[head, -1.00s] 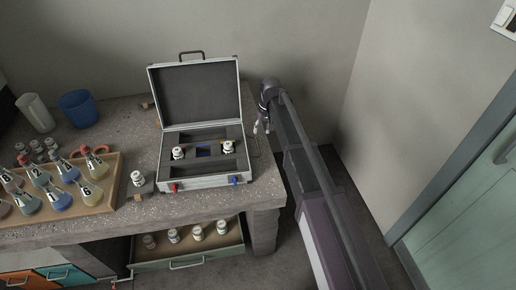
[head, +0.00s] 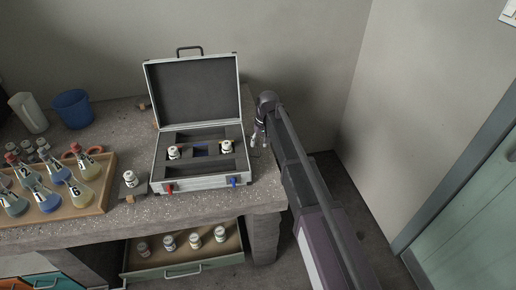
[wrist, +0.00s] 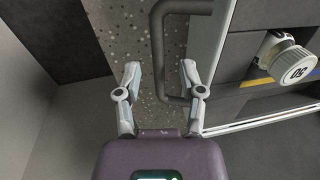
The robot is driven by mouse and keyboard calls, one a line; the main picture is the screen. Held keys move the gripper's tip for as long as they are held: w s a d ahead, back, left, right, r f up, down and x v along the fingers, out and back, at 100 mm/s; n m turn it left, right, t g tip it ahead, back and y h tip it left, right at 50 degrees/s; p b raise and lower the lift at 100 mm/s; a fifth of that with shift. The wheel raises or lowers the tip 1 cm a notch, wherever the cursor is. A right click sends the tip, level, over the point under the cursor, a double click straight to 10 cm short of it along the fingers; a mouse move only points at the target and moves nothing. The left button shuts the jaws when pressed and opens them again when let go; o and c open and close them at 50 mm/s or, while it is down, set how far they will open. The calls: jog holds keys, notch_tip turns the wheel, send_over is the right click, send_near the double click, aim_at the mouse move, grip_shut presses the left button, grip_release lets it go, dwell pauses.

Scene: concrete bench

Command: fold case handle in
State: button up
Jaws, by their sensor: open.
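The silver-edged case (head: 201,183) stands open on the bench with its lid (head: 195,92) raised. A dark handle (wrist: 157,50) sticks out from the case's side in the wrist view. In the head view this side handle, at the case's right, is too small to make out well. Another dark handle (head: 189,48) stands up on top of the lid. My gripper (wrist: 159,68) is open and empty at the case's right side. The side handle's outer bar shows between its two fingertips; I cannot tell whether they touch. The gripper also shows in the head view (head: 257,143).
White-capped bottles (head: 227,147) sit in the case's dark insert. A red latch (head: 169,188) and a blue latch (head: 233,181) are at its front. A wooden tray of flasks (head: 97,206) and a lone bottle (head: 130,179) stand left. An open drawer (head: 185,268) lies below.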

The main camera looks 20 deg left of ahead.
jog(key=shift+f, duration=0.45)
